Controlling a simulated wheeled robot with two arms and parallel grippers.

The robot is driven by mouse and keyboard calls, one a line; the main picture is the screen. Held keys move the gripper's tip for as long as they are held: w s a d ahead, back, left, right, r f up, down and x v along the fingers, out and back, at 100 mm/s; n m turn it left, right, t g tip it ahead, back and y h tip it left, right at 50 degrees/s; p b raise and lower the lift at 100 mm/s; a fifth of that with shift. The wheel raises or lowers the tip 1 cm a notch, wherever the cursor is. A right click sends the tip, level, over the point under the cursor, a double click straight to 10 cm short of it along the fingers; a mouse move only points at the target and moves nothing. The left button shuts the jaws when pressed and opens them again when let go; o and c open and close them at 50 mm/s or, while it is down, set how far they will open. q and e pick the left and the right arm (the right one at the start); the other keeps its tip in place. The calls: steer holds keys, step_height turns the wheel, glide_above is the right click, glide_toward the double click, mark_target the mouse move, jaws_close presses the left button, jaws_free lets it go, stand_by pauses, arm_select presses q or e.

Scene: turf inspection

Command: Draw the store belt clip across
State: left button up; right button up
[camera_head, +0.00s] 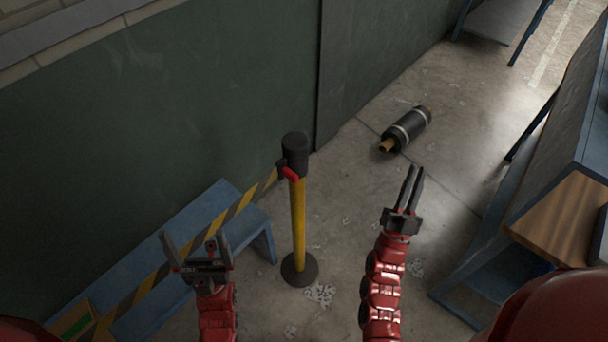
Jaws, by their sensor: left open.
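A yellow barrier post (298,215) with a black head (295,150) stands upright on a round dark base (299,269). A small red clip (291,175) shows at the front of the post, just below its head. A yellow-and-black striped belt (240,205) runs from beside the head down to the lower left; its far end is not clear. My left gripper (192,240) is open and empty, left of the post, and covers part of the belt. My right gripper (414,170) is right of the post, apart from it, with its fingers close together; nothing shows between them.
A low blue bench (205,212) stands against the dark green wall (150,110) at left. A black roll (408,129) with pale bands lies on the floor beyond my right gripper. A blue-framed workbench with a wooden part (560,215) bounds the right. Floor between is mostly clear.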

steer(key=w+d+f+m+g, duration=0.1)
steer(key=w+d+f+g, duration=0.1)
steer(key=f, duration=0.2)
steer(key=w+d+f+m+g+y, duration=0.1)
steer(key=w+d+f+g, duration=0.1)
steer(key=w+d+f, duration=0.1)
steer(key=w+d+f+m+g+b, duration=0.1)
steer(key=w+d+f+g, duration=0.1)
steer(key=f, duration=0.3)
steer(key=shift+w+d+m, duration=0.3)
steer(key=shift+w+d, duration=0.15)
steer(key=shift+w, duration=0.15)
jaws_close()
steer(key=w+f+m+g+y, duration=0.1)
steer(key=w+f+g+y, duration=0.2)
steer(key=f, duration=0.4)
steer(key=w+a+f+y+b, duration=0.2)
steer(key=w+a+f+y, duration=0.2)
steer(key=a+y, duration=0.55)
steer(key=s+a+r+n+g+y+b, duration=0.1)
steer(key=s+a+r+n+g+y, duration=0.5)
steer(key=a+r+y, duration=0.5)
steer(key=s+a+n+y, duration=0.1)
steer(key=s+n+y, duration=0.1)
steer(key=shift+s+a+r+y+b, duration=0.15)
steer(key=shift+s+y+b, duration=0.15)
steer(key=shift+s+y, duration=0.05)
